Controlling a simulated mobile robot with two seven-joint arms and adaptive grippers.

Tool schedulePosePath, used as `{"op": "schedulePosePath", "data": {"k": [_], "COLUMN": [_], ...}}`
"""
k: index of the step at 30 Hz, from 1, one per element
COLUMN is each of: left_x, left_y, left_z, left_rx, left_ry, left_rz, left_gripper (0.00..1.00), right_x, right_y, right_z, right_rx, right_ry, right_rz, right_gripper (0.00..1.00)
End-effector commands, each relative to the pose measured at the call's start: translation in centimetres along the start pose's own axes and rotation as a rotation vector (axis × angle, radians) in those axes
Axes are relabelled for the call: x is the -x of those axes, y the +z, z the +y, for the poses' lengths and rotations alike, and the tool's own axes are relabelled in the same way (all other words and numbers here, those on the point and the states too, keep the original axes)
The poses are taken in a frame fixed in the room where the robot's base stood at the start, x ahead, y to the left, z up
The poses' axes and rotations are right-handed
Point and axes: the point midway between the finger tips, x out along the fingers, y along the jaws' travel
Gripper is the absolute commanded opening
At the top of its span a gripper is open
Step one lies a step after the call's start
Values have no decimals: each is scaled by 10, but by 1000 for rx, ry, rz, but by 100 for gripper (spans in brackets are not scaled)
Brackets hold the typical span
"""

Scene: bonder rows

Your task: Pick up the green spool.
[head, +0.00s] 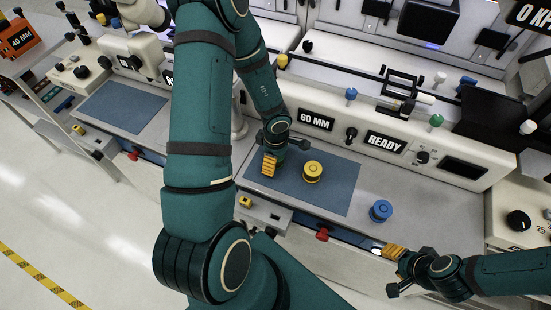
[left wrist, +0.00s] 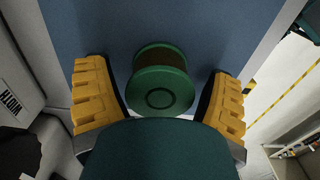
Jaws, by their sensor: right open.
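The green spool (left wrist: 160,88) shows in the left wrist view, standing on a blue mat (left wrist: 75,30). It has green flanges and a dark winding. My left gripper (left wrist: 160,105) is open, with one yellow finger on each side of the spool and a gap on both sides. In the head view my left gripper (head: 268,164) is over the blue mat (head: 335,195), and I cannot make out the green spool there; my arm seems to hide it. My right gripper (head: 394,252) is open and empty near the bench's front edge.
A yellow spool (head: 312,171) stands on the mat just right of my left gripper. A blue spool (head: 381,210) stands on the bench farther right. A machine panel marked READY (head: 385,142), with coloured knobs, runs behind. A red button (head: 322,233) is at the front edge.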

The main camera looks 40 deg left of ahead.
Motion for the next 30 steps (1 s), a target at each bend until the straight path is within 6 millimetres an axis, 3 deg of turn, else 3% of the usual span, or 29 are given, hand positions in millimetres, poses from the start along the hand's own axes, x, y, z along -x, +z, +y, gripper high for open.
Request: {"op": "schedulePosePath", "data": {"k": [1, 4, 5, 17, 30], "left_x": [0, 0, 0, 8, 86], "left_y": [0, 0, 0, 0, 0], "left_z": [0, 0, 0, 0, 0], "left_rx": [0, 0, 0, 1, 3], "left_ry": [0, 0, 0, 0, 1], "left_rz": [0, 0, 0, 0, 0], "left_gripper": [59, 24, 18, 17, 17], "right_x": [0, 0, 0, 4, 44], "right_y": [0, 0, 0, 0, -5], "right_z": [0, 0, 0, -1, -14], "right_rx": [0, 0, 0, 0, 0], "right_ry": [0, 0, 0, -1, -8], "right_rz": [0, 0, 0, 0, -1], "right_gripper": [47, 47, 47, 47, 47]}}
